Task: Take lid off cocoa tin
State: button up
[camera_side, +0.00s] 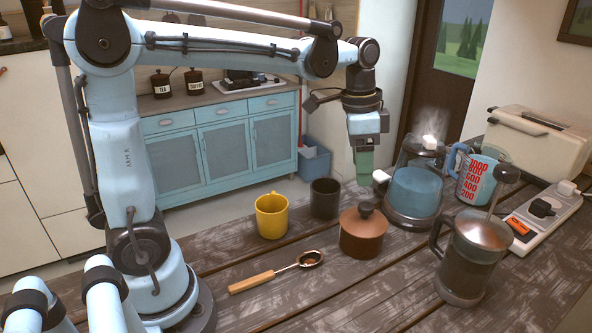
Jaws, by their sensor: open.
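A round brown tin (361,239) stands upright on the dark wooden table, and I take it for the cocoa tin. Its lid (352,215) has a dark knob (365,209) on top and sits on the tin. My gripper (364,170) hangs pointing down above the tin, a little apart from the knob. Its jaws are open, with nothing seen between them. The gap between the fingers is hard to see from this side.
A steaming glass kettle (413,190) stands close right of the tin. A French press (473,255) is at front right, a measuring jug (478,178) behind. A yellow mug (271,215) and dark cup (325,198) stand left. A wooden-handled scoop (265,279) lies in front.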

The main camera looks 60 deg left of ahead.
aim_at(366, 205)
jog(key=f, duration=0.5)
jog(key=shift+w+d+f, duration=0.2)
jog(key=shift+w+f, duration=0.15)
jog(key=f, duration=0.1)
jog(key=w+f, duration=0.1)
jog(key=f, duration=0.1)
jog(key=shift+w+d+f, duration=0.1)
jog(key=shift+d+f, duration=0.05)
jog(key=shift+f, duration=0.85)
jog(key=c, duration=1.1)
